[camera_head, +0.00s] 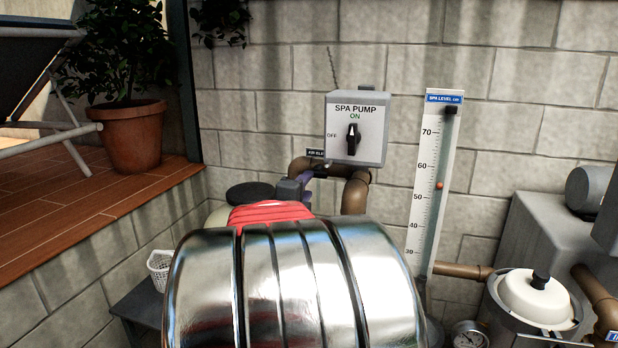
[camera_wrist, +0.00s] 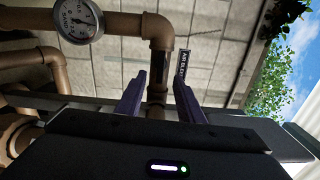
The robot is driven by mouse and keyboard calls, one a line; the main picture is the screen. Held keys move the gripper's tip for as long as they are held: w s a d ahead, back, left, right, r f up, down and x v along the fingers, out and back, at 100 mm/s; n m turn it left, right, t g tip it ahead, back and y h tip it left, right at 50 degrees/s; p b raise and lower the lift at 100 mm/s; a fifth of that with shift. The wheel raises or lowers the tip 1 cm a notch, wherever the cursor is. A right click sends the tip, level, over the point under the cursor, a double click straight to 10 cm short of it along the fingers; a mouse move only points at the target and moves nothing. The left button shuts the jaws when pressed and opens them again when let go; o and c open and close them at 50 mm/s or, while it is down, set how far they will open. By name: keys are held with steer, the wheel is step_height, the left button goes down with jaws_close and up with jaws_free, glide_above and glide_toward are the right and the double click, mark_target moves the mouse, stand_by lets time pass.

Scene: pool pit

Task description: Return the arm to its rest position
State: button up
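My gripper (camera_head: 311,179) is small in the head view, reaching out beyond my shiny arm toward the pipes below the spa pump switch box (camera_head: 371,148). In the wrist view, the purple fingers of my gripper (camera_wrist: 160,84) stand apart with a gap between them, and nothing is seen held. A brown pipe (camera_wrist: 157,65) shows behind the gap. The small air bleed label (camera_wrist: 182,66) is just beyond the right finger; it also shows in the head view (camera_head: 315,153). The dark knob (camera_head: 353,139) on the box stands upright, toward ON.
A block wall (camera_head: 270,62) closes the back. A spa level gauge (camera_head: 435,185) stands on the right, with a white-lidded pot (camera_head: 536,296) and pressure gauge (camera_head: 468,336) below. A potted plant (camera_head: 130,135) stands on the left deck, above a white basket (camera_head: 159,268).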

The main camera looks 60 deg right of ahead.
stand_by(0.5)
steer(key=w+a+f+n+t+y, duration=0.4)
steer(key=w+f+n+y, duration=0.15)
steer(key=f+n, duration=0.3)
steer(key=w+a+f+n+y, duration=0.2)
steer(key=a+n, duration=0.1)
steer(key=a, duration=0.3)
steer(key=w+a+f+n+t+y, duration=0.1)
steer(key=w+a+f+n+y, duration=0.15)
steer(key=a, duration=0.25)
steer(key=w+a+f+n+y, duration=0.1)
steer(key=a+f+n+y, duration=0.1)
steer(key=a+n, duration=0.3)
steer(key=s+a+n+y, duration=0.2)
steer(key=a+n, duration=0.3)
steer(key=a, duration=0.7)
steer(key=s+a+n+g+y, duration=0.1)
steer(key=s+a+n, duration=0.4)
steer(key=a, duration=0.7)
steer(key=s+a+n+g+y, duration=0.1)
steer(key=a+n, duration=0.4)
steer(key=a, duration=0.6)
steer(key=s+y, duration=0.1)
steer(key=s, duration=0.1)
steer(key=shift+s+a+n+y, duration=0.35)
steer(key=shift+a+n+y, duration=0.05)
